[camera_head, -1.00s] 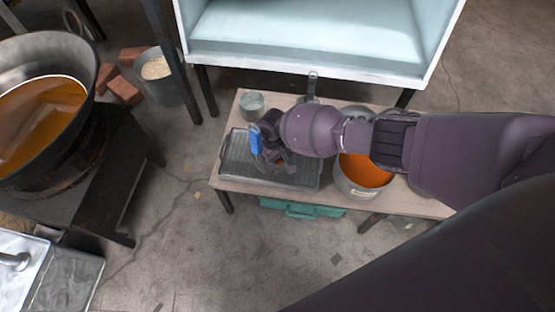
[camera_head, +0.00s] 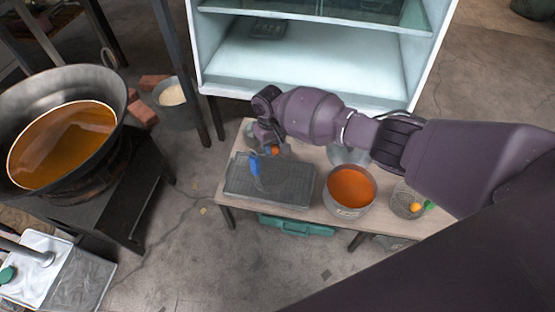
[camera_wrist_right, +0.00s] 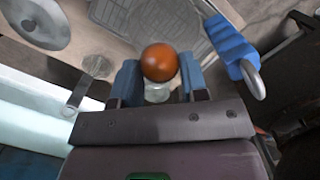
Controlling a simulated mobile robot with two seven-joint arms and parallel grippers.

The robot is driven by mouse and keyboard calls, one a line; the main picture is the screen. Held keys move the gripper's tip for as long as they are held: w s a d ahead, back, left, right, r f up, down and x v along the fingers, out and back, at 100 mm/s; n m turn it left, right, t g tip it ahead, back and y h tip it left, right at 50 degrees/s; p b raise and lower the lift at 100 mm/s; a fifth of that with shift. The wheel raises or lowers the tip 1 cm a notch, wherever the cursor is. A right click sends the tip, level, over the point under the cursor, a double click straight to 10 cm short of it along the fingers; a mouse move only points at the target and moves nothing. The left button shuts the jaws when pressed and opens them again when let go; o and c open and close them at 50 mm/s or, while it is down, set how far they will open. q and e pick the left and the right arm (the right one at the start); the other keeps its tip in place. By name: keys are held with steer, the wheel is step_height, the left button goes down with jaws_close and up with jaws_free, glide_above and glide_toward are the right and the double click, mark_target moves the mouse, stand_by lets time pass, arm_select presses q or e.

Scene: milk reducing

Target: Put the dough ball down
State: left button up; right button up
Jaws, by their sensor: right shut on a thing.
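The dough ball (camera_wrist_right: 160,62) is a smooth orange-brown ball between the blue fingertips of my right gripper (camera_wrist_right: 160,78) in the wrist view. My right gripper (camera_head: 268,142) is shut on it. In the head view the ball (camera_head: 275,150) shows as a small orange spot under the gripper, above the back left of the low table (camera_head: 322,208). My left gripper is not in view.
A dark grey ridged tray (camera_head: 290,188) lies in front of the gripper, with a blue-handled item (camera_head: 254,166) at its left. A pot of orange liquid (camera_head: 350,190) stands to the right. A white cabinet (camera_head: 310,70) stands behind the table. A large pan (camera_head: 65,145) is at left.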

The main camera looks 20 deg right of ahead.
mark_target(273, 145)
step_height(273, 145, up, 5)
steer(key=shift+r+p, duration=0.2)
steer(key=shift+p, duration=0.45)
steer(key=shift+r, duration=0.6)
steer(key=shift+r, duration=0.1)
